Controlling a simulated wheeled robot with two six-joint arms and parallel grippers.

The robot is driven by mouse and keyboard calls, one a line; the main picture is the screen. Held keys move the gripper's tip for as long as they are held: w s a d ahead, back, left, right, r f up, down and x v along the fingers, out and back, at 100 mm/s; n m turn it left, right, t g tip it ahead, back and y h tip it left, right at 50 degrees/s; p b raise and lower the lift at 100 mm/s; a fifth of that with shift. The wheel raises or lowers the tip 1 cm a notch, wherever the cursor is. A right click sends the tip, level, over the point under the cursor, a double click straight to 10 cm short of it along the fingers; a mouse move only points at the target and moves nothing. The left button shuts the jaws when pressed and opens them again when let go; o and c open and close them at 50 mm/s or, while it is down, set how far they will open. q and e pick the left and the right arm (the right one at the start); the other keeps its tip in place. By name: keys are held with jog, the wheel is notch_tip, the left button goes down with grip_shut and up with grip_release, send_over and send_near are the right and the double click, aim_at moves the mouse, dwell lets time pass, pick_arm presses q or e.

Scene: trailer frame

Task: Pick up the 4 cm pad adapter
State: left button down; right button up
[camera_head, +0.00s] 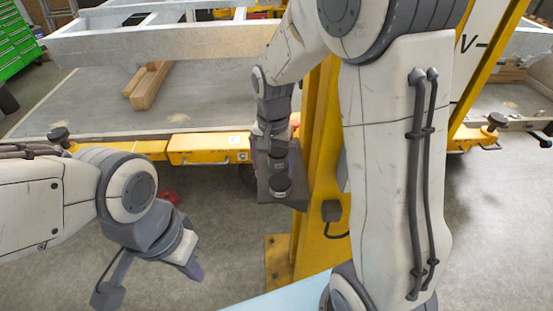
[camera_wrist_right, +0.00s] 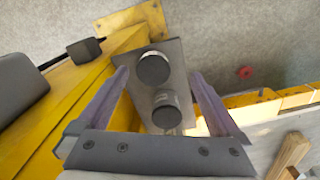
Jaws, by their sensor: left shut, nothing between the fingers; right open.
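Two round, dark-topped adapters stand on a grey shelf plate (camera_wrist_right: 172,78) below my right gripper. In the right wrist view one adapter (camera_wrist_right: 153,68) is farther up the picture, and the other adapter (camera_wrist_right: 165,110), with a metallic side, is closer to the gripper's base. I cannot tell which is the 4 cm one. My right gripper (camera_wrist_right: 160,73) is open, its purple fingers on either side of the plate and adapters; I see no grip on either. In the head view the adapters (camera_head: 281,186) show beneath the right wrist. My left gripper (camera_head: 194,270) is shut and empty, low at left.
A yellow post (camera_head: 318,150) stands right beside the shelf plate, with a dark box and cable (camera_head: 332,211) on it. The trailer frame with yellow beam (camera_head: 205,148) runs behind. A red object (camera_head: 170,196) lies on the floor. The floor between the arms is mostly clear.

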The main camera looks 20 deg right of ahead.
aim_at(280, 181)
jog(key=shift+w+d+r+m+p, duration=0.25)
jog(key=shift+w+d+m, duration=0.1)
jog(key=shift+d, duration=0.2)
jog(key=shift+w+d+r+m+p, duration=0.1)
jog(key=shift+w+d+m+p, duration=0.15)
jog(key=shift+d, duration=0.3)
notch_tip(280, 181, down, 5)
jog(key=shift+w+f+p, duration=0.1)
jog(key=shift+p, duration=0.3)
notch_tip(280, 181, down, 5)
jog(key=shift+w+d+r+p, duration=0.1)
jog(key=shift+d+r+p, duration=0.1)
jog(key=shift+p, duration=0.9)
jog(key=shift+f, duration=0.3)
pick_arm(q)
notch_tip(280, 181, up, 5)
jog(key=shift+r, duration=0.1)
pick_arm(e)
grip_shut()
